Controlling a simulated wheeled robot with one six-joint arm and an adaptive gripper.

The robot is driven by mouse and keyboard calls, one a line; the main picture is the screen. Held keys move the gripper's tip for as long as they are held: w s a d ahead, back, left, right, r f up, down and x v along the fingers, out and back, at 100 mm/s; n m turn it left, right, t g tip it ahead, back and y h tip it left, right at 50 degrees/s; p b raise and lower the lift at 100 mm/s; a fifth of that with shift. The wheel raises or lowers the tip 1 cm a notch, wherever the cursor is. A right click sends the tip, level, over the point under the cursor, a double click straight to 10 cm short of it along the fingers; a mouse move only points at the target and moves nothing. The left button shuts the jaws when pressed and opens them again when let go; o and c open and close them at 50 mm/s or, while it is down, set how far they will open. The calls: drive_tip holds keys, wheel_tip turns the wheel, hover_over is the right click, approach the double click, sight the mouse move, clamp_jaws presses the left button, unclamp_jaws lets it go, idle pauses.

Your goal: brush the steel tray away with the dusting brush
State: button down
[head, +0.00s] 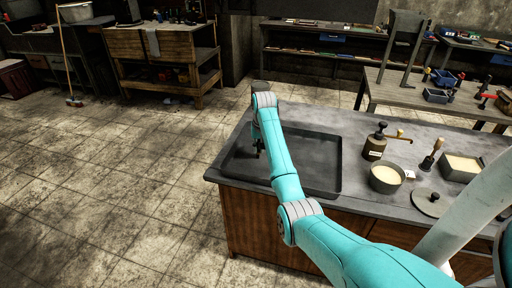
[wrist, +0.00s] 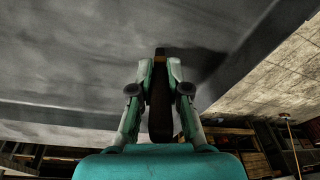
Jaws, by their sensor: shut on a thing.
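The steel tray (head: 318,165) is a wide, dark, shallow tray on the left part of the grey workbench. My arm reaches over its left half, and my gripper (wrist: 160,70) is low over that side. In the wrist view the gripper is shut on a slim dark-brown thing with a lighter tip, which I take for the dusting brush (wrist: 160,112). Its bristles are not clearly visible. In the head view my arm hides most of the gripper. The tray's grey floor (wrist: 80,55) fills much of the wrist view. I cannot tell whether the brush touches it.
On the bench, right of the tray, stand a brown bottle (head: 374,147), a round pot of pale material (head: 386,178), a wooden-handled tool (head: 431,156), a square box (head: 461,167) and a round lid (head: 431,203). Open tiled floor (head: 110,190) lies left of the bench.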

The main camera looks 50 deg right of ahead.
drive_tip(key=shift+s+d, duration=0.5)
drive_tip(key=shift+s, duration=1.05)
drive_tip(key=shift+s+d, duration=0.5)
drive_tip(key=shift+s, duration=1)
drive_tip(key=shift+s+d, duration=0.5)
drive_tip(key=shift+s, duration=1.05)
drive_tip(key=shift+w, duration=0.15)
drive_tip(key=shift+w+a, duration=0.7)
drive_tip(key=shift+w, duration=1.3)
drive_tip(key=shift+w+a, duration=0.65)
drive_tip(key=shift+w, duration=1.3)
drive_tip(key=shift+w+a, duration=0.7)
drive_tip(key=shift+w, duration=1.3)
drive_tip(key=shift+r, duration=0.1)
wheel_tip(320, 180, up, 8)
